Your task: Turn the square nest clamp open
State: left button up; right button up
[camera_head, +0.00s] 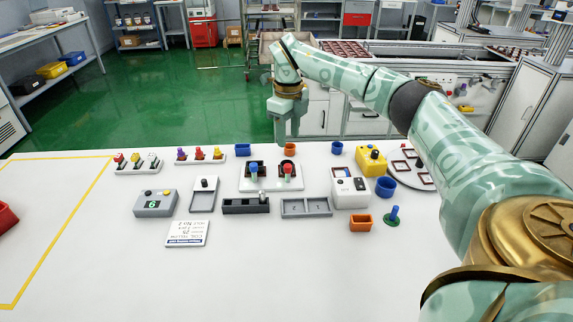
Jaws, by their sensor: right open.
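A white fixture plate (270,186) stands in the middle of the table with two dark nests on it. The left nest carries a blue clamp knob (253,168) and the right one a red clamp knob (288,169). I cannot tell for sure which nest is square, or how each clamp is turned. My right gripper (287,136) is open and empty. It points down above the far side of the fixture, near the red knob in the picture and apart from it. My left gripper is not in view.
Behind the fixture stand a blue cup (242,150) and an orange cup (289,149). In front are a dark tray (246,206) and a grey two-part tray (306,207). A white box (350,194) and a yellow box (371,161) stand right.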

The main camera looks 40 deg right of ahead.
aim_at(288, 166)
notch_tip(288, 166, down, 9)
jog(key=b, duration=0.2)
jog(key=shift+b, duration=0.35)
jog(key=shift+f, duration=0.4)
jog(key=shift+c, duration=0.3)
grip_shut()
